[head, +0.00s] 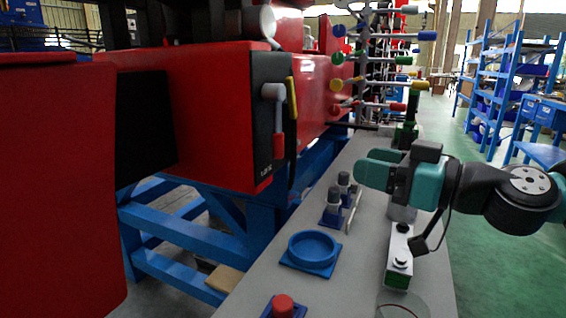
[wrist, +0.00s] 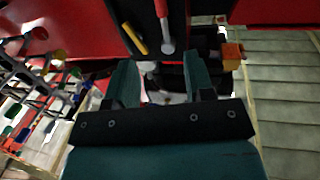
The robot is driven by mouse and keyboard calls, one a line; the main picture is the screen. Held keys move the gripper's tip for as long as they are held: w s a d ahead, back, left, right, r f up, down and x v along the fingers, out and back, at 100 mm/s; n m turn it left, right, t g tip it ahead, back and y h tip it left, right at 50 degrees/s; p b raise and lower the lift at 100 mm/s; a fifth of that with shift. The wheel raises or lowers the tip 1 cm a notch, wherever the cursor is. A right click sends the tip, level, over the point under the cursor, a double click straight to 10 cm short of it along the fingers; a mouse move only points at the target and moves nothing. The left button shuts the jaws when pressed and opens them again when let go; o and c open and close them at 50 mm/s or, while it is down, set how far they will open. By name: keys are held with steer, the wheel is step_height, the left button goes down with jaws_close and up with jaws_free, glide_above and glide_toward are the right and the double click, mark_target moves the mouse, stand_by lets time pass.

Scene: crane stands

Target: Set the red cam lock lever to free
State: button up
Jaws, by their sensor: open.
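The red cam lock lever (head: 279,145) hangs straight down from a pale grey hub on a black panel at the end of the red beam. Small white lettering sits low on that panel, too small to read surely. My gripper (head: 364,167) is open and empty, to the right of the lever and apart from it, over the grey bench. In the wrist view the red lever (wrist: 161,8) shows at the top edge, partly cut off, with its hub below. It lies beyond my open gripper (wrist: 160,78).
A yellow lever (head: 292,97) sits close beside the red one. The grey bench (head: 255,295) carries a blue ring holder (head: 313,250), blue-based posts (head: 332,208) and a green-and-white box (head: 398,262). A rack of coloured-knob rods (head: 365,80) stands behind.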

mark_target(283, 145)
steer(key=p+x, duration=0.4)
steer(key=x, duration=1.3)
steer(key=shift+r, duration=0.1)
jaws_close()
